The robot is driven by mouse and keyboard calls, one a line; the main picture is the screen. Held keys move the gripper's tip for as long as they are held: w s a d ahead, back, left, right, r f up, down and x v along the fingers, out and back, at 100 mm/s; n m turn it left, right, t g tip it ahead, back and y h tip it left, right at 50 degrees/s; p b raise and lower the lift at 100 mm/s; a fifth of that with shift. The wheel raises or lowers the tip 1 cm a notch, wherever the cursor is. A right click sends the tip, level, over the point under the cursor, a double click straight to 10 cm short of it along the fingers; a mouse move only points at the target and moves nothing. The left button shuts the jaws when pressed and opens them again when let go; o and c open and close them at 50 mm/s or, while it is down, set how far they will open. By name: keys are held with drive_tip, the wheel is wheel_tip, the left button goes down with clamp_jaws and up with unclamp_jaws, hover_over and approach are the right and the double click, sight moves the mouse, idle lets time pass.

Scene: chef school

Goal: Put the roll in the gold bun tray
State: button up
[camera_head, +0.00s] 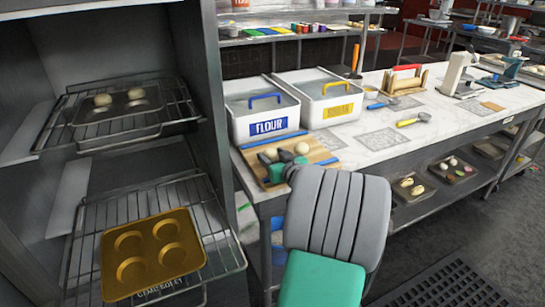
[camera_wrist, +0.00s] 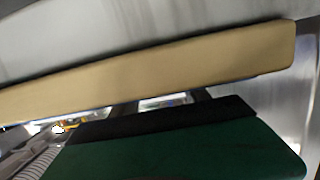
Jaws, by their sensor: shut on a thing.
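The gold bun tray (camera_head: 153,262) rests on the lower wire rack at the left, its several round cups empty. A pale round roll (camera_head: 270,154) is at my gripper (camera_head: 279,158) over the wooden board (camera_head: 318,152). My gripper is shut on this roll, though the fingers and contact are small and partly hidden. A second pale roll (camera_head: 302,148) is on the board just beyond my gripper. In the wrist view a tan, board-like edge (camera_wrist: 160,75) crosses close to the camera, above my dark green gripper body. No roll can be made out there.
An upper rack holds a dark tray (camera_head: 118,108) with pale rolls. The white flour bin (camera_head: 262,107) and a yellow-labelled bin (camera_head: 330,98) stand behind the board. The dark cabinet wall (camera_head: 200,85) stands between the racks and the counter. The marble counter to the right has scoops.

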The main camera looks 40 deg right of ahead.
drive_tip(key=shift+f+b, duration=0.3)
drive_tip(key=o, duration=1.4)
drive_tip(key=shift+r, duration=0.1)
drive_tip(key=shift+r+p, duration=0.1)
drive_tip(key=shift+p, duration=0.25)
